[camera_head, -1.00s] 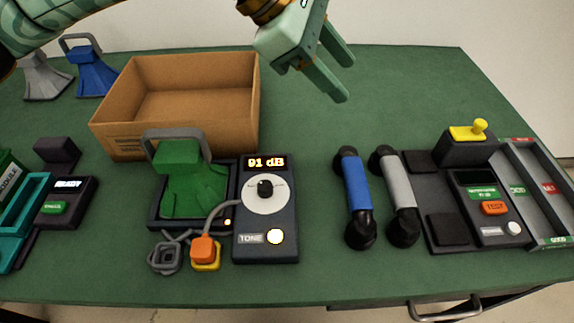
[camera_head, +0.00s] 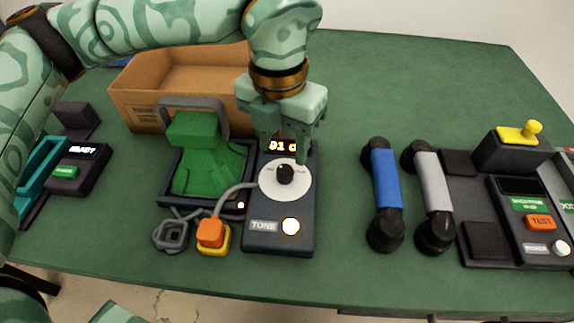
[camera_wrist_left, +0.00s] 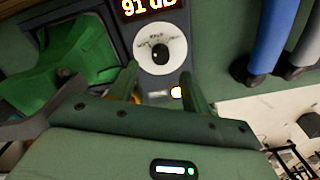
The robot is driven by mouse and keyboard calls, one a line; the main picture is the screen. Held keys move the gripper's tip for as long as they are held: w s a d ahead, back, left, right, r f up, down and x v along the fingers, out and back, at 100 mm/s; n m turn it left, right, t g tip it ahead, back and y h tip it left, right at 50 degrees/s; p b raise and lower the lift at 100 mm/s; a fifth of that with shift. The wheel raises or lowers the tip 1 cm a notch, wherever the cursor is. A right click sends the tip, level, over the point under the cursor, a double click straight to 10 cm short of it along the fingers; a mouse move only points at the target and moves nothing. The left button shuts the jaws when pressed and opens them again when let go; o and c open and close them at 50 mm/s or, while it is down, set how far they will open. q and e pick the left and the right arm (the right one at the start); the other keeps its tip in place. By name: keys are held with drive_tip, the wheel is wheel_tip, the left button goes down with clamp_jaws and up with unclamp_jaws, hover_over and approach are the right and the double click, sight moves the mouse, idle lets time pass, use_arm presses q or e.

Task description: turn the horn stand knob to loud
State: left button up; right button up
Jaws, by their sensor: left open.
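The horn stand's dark control box (camera_head: 265,243) stands in the middle of the green table. Its black knob (camera_head: 285,174) sits on a white round dial, and the knob also shows in the left wrist view (camera_wrist_left: 160,54). The display above it (camera_wrist_left: 150,6) reads 91 dB in the left wrist view. My right gripper is not in view.
A cardboard box (camera_head: 135,108) stands behind the horn. Table between stand and handsets is clear.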

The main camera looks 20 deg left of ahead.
sight(284, 170)
use_arm(q)
wheel_tip(284, 170, down, 6)
drive_tip(key=shift+d+r+b, duration=0.1)
drive_tip(key=shift+r+b, duration=0.1)
drive_tip(key=shift+b, duration=0.65)
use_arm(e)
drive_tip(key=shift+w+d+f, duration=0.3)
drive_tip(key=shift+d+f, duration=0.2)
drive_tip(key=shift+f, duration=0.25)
use_arm(q)
drive_tip(key=c, duration=1)
